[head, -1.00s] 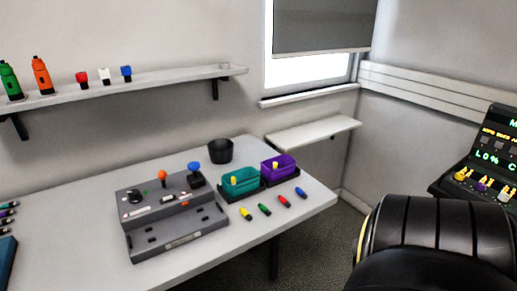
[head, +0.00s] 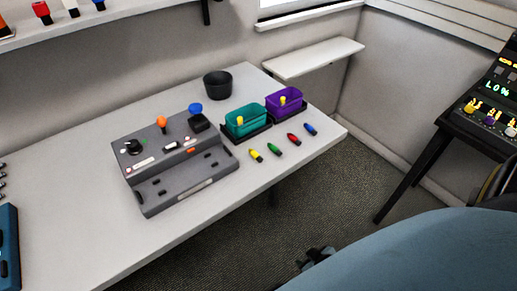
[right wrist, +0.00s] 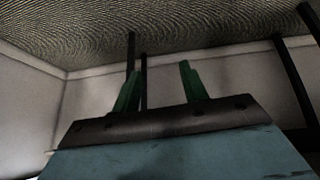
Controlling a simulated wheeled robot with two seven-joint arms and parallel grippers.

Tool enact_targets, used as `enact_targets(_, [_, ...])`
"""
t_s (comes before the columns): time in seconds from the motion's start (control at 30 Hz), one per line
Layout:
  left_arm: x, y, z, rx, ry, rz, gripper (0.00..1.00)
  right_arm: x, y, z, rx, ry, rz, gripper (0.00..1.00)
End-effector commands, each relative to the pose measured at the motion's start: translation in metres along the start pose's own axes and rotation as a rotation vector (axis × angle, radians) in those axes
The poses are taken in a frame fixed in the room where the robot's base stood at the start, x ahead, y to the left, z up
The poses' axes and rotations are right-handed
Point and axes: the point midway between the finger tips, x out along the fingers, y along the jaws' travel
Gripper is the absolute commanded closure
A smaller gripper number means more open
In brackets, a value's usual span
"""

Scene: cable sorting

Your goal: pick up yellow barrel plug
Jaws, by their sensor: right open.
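The yellow barrel plug (head: 256,155) lies on the table at the left end of a short row of coloured plugs, in front of the teal bin. My right gripper (head: 316,258) shows as a small dark shape off the table's front edge, well below and to the right of the plug. In the right wrist view its two green fingers (right wrist: 160,85) stand apart with nothing between them. The plug is not seen in the right wrist view. My left gripper is not in view.
Green (head: 273,149), red (head: 294,139) and blue (head: 310,129) plugs lie beside the yellow one. Behind stand a teal bin (head: 232,128) and a purple bin (head: 297,97), each with a yellow piece. A grey control box (head: 165,201) is left; a black cup (head: 217,85) is behind.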

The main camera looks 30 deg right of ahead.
Motion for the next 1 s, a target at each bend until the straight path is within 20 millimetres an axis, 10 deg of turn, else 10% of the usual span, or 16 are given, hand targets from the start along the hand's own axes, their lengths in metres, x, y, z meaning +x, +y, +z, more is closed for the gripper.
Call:
enact_targets(0.2, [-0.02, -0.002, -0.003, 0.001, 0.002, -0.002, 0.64, -0.082, 0.03, -0.156, 0.028, 0.312, -0.007, 0.57])
enact_targets(0.4, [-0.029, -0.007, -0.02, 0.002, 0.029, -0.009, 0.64, -0.161, 0.028, -0.248, 0.033, 0.516, -0.055, 0.57])
enact_targets(0.63, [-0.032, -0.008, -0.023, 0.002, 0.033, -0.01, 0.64, -0.2, 0.021, -0.287, 0.031, 0.608, -0.089, 0.57])
enact_targets(1.0, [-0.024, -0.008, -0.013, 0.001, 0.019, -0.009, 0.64, -0.153, 0.016, -0.323, 0.031, 0.614, -0.089, 0.57])
